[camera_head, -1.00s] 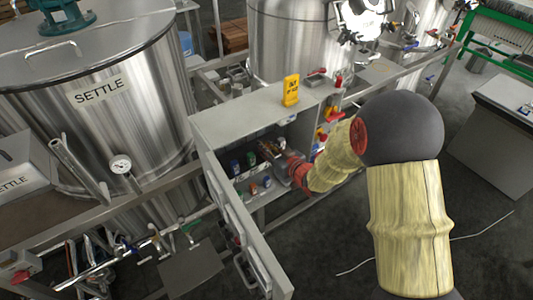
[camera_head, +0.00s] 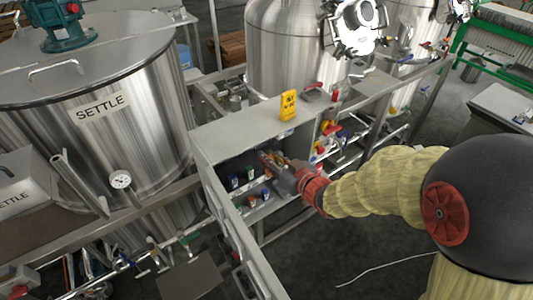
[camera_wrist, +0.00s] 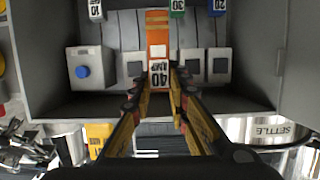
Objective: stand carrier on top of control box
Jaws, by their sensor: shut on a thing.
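The control box (camera_head: 235,132) is a grey cabinet with its front open and a flat top. My gripper (camera_head: 268,160) reaches into its opening from the right. In the wrist view, which looks upside down, my gripper (camera_wrist: 160,90) is shut on an orange carrier (camera_wrist: 158,40) with a white label reading 40. The carrier lies between the fingertips, amid a row of grey holders. I cannot tell whether it touches the holders or the back panel.
A yellow sign (camera_head: 288,106) stands on the box top; bare top lies left of it. Other carriers, green (camera_wrist: 177,8) and blue (camera_wrist: 217,6), sit inside. A blue button (camera_wrist: 82,72) is nearby. The box door (camera_head: 240,240) hangs open at left. A SETTLE tank (camera_head: 110,130) stands left.

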